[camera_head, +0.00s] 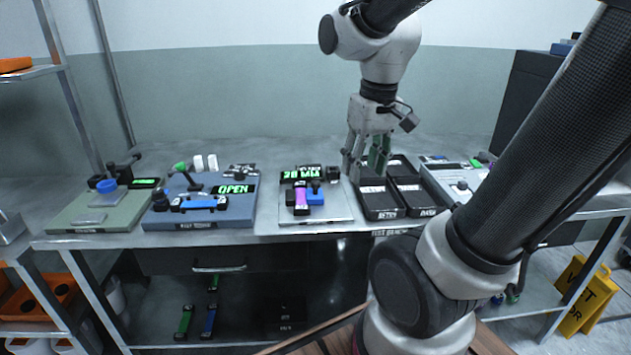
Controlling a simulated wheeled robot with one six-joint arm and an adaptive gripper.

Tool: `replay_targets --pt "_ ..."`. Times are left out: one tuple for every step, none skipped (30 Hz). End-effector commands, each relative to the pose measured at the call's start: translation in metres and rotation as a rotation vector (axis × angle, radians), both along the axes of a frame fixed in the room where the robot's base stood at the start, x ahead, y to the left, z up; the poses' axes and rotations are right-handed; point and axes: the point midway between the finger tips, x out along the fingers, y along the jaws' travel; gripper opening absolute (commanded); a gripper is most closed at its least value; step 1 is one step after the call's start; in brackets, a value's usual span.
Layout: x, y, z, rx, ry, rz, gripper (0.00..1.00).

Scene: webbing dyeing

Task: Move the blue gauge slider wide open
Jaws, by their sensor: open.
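The gauge stands on a pale plate (290,217) in the middle of the bench, with a green lit display (301,175) that seems to read "38 MM". Its blue slider (316,198) has a small dark knob on top and sits right beside an upright purple piece (301,197). I cannot tell how wide the gap between them is. My gripper (362,178) points down to the right of the gauge, above the dark trays. It is open and apart from the slider.
Two black trays (381,213) stand right of the gauge; a green thing (378,157) shows behind my gripper. A blue station (239,212) showing "OPEN" and a green station (75,216) stand left. A pale station (452,187) stands right. My arm covers the bench's right front.

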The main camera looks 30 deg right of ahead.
Motion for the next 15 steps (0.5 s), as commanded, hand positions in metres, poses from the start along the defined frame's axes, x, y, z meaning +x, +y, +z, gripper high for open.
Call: replay_targets --pt "0.018 0.000 -0.008 0.001 0.046 -0.003 0.46" --pt "0.028 0.000 -0.011 0.000 0.066 -0.006 0.46" --pt "0.043 0.000 -0.017 0.001 0.093 -0.010 0.46" --pt "0.055 0.000 -0.022 0.001 0.112 -0.014 0.46" --pt "0.067 0.000 -0.027 0.001 0.129 -0.018 0.46" --pt "0.083 0.000 -0.035 0.001 0.150 -0.024 0.46" --pt "0.095 0.000 -0.041 0.002 0.164 -0.030 0.46" --pt "0.106 -0.001 -0.047 0.002 0.177 -0.036 0.46" --pt "0.122 -0.001 -0.054 0.002 0.190 -0.043 0.46" --pt "0.132 -0.001 -0.060 0.001 0.197 -0.048 0.46" --pt "0.142 -0.001 -0.065 0.001 0.203 -0.054 0.46" --pt "0.156 -0.001 -0.070 0.001 0.205 -0.062 0.46" --pt "0.165 -0.001 -0.074 0.001 0.205 -0.069 0.46" --pt "0.174 -0.001 -0.076 0.002 0.202 -0.075 0.46" --pt "0.186 -0.001 -0.077 0.002 0.193 -0.083 0.46"
